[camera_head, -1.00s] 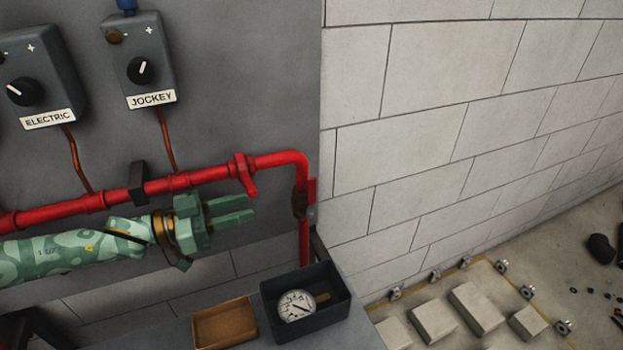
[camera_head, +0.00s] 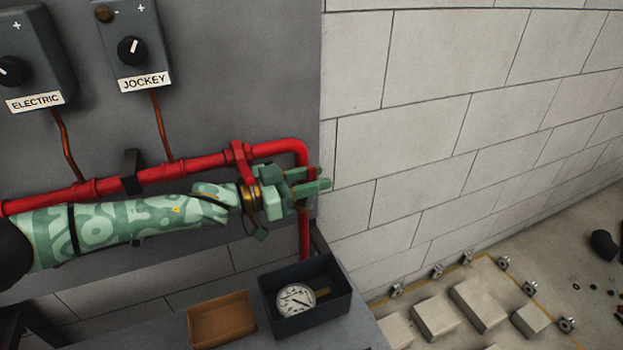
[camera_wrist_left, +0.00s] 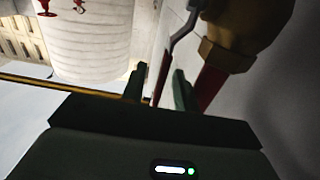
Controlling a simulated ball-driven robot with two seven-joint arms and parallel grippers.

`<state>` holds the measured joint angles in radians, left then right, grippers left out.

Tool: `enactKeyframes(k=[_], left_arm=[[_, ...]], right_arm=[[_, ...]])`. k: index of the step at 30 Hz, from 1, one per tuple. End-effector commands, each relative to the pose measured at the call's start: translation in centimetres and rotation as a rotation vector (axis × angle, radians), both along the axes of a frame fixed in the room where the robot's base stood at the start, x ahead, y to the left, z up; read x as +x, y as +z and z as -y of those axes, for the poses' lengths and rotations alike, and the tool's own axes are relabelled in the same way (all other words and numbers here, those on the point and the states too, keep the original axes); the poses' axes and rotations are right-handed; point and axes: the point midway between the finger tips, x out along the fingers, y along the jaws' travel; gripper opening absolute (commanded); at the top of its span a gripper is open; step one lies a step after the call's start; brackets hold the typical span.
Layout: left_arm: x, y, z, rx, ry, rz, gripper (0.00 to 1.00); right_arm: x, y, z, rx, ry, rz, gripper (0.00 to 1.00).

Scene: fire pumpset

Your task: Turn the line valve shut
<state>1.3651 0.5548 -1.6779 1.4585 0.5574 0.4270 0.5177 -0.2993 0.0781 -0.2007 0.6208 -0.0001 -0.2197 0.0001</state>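The line valve's brass body (camera_wrist_left: 245,28) sits on the red pipe at the upper right of the left wrist view. Its thin lever (camera_wrist_left: 184,30), with a grey edge and red lower part, runs down between the fingers of my left gripper (camera_wrist_left: 160,85). The fingers are apart, with gaps beside the lever. In the head view my left gripper (camera_head: 320,179) is at the right end of the red pipe (camera_head: 115,184), in front of the vertical drop, and hides most of the valve. My right gripper is in neither view.
Below stand a black bin (camera_head: 325,308) holding a gauge (camera_head: 295,300) and a brown tray (camera_head: 221,319). A red fitting (camera_head: 240,160) sticks out of the pipe above my wrist. JOCKEY (camera_head: 130,45) and ELECTRIC (camera_head: 30,60) boxes hang above. The block wall (camera_head: 440,130) is right.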

Motion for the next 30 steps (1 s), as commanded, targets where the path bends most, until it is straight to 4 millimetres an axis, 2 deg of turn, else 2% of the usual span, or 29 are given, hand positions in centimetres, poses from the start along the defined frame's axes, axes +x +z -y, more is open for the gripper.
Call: enactKeyframes(k=[2, 3, 5, 17, 30], left_arm=[[0.0, 0.0, 0.0, 0.000, 0.000, 0.000, 0.27], [0.0, 0.0, 0.0, 0.000, 0.000, 0.000, 0.16], [0.0, 0.0, 0.0, 0.000, 0.000, 0.000, 0.00], [-0.1, -0.3, -0.4, -0.036, 0.001, 0.013, 0.00], [-0.9, -1.3, -2.4, -0.306, 0.003, 0.118, 0.00]], right_arm=[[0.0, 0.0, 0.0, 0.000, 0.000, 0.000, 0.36], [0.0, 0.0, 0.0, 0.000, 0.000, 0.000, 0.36], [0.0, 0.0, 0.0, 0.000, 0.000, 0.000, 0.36], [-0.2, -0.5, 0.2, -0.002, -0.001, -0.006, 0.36], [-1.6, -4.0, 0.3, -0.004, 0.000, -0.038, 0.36]])
